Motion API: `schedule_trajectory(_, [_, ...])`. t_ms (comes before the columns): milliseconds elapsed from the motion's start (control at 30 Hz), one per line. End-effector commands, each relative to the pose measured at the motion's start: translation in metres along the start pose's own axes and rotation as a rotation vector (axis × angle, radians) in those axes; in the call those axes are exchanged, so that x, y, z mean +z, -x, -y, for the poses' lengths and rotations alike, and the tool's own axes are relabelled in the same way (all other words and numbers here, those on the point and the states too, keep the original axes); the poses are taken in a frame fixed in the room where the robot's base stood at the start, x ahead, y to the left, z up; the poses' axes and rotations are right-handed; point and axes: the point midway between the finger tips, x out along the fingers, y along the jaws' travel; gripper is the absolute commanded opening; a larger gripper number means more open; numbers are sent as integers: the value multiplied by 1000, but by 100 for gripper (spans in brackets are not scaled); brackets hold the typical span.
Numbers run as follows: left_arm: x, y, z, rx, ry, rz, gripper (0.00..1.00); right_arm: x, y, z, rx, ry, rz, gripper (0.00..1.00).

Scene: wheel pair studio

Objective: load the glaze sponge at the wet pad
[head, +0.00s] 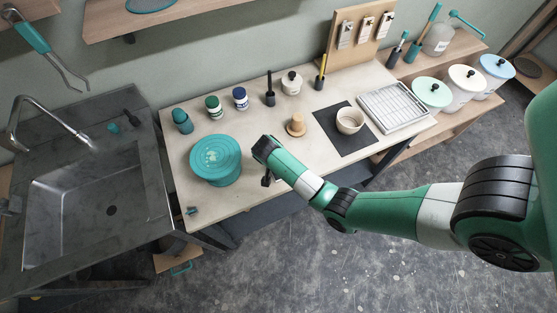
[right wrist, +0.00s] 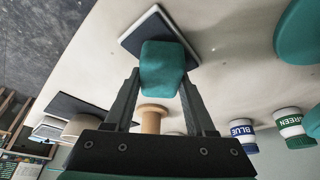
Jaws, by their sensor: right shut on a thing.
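In the right wrist view my right gripper (right wrist: 160,75) is shut on the teal glaze sponge (right wrist: 162,68), a rounded block between its two fingers. Behind the sponge lies a dark square pad with a pale rim, the wet pad (right wrist: 133,39), on the tabletop. The sponge overlaps the pad's middle in this view; I cannot tell whether they touch. In the head view my right gripper (head: 266,181) points down near the table's front edge, right of the teal wheel. The sponge is hidden there, and the pad is mostly hidden behind my arm. My left gripper is not in view.
The teal wheel (head: 215,160) stands close to the left of my right gripper. A wooden knob-shaped piece (head: 296,126) and a cream bowl (head: 350,120) on a dark mat (head: 357,146) stand beyond. Blue (head: 240,98) and green (head: 213,107) jars line the back left.

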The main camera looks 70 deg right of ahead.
Motion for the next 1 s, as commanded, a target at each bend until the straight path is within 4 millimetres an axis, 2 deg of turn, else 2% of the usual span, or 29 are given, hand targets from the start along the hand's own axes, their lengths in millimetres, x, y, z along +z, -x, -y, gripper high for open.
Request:
schedule_trajectory(600, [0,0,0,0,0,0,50,-23,54,1,-5,-2,-2,11])
schedule_trajectory(1000, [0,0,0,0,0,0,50,-24,58,1,-3,-1,-2,11])
